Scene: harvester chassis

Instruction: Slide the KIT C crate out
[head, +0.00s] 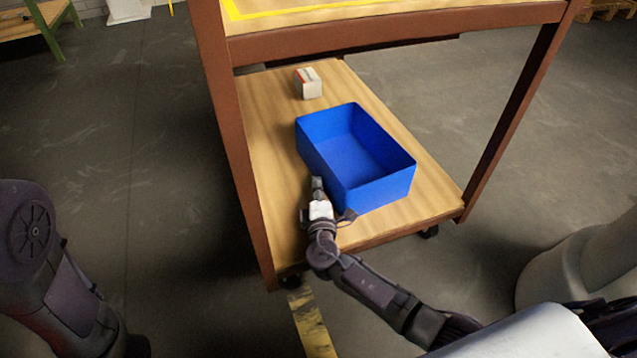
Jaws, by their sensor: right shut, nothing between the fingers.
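An open blue crate (391,190) sits on the wooden lower shelf (432,193) of a brown-framed bench. Its inside looks empty, and I see no KIT C label on the faces in view. My right gripper (318,184) is shut and empty over the shelf, at the crate's near left corner. Its fingers point away from me along the crate's left wall; I cannot tell whether they touch it. My left arm shows at the left edge, but its gripper is out of view.
A small white and red box (309,83) stands on the shelf behind the crate. Brown bench legs (233,150) rise at the left and right, and the bench top (400,18) overhangs the shelf's far part. The floor (110,150) to the left is clear.

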